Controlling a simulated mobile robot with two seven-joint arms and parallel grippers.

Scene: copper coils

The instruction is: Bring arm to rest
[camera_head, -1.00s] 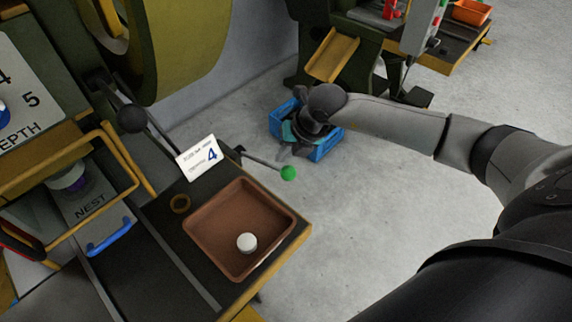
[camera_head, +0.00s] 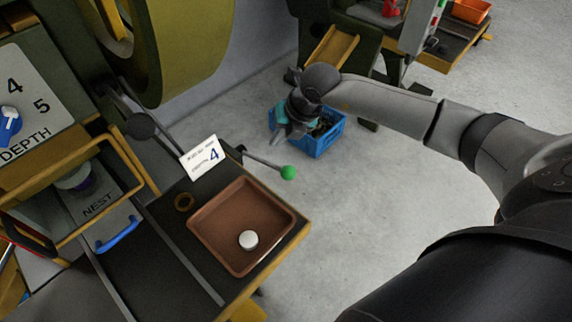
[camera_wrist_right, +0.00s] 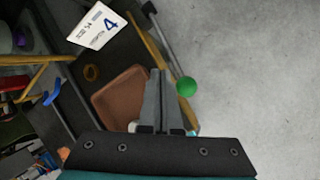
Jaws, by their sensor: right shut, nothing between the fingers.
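My right arm reaches in from the right in the head view. Its gripper (camera_head: 283,132) hangs in the air in front of the blue crate's left part, beyond the far edge of the machine table. In the right wrist view the two fingers (camera_wrist_right: 157,73) lie together with nothing between them, so the gripper is shut and empty. My left gripper is not in view.
A brown tray (camera_head: 215,216) with a white round piece (camera_head: 248,240) lies on the machine table. A lever with a green knob (camera_head: 288,173) sticks out past the table edge. A blue crate (camera_head: 322,143) stands on the floor. Grey floor right of the table is clear.

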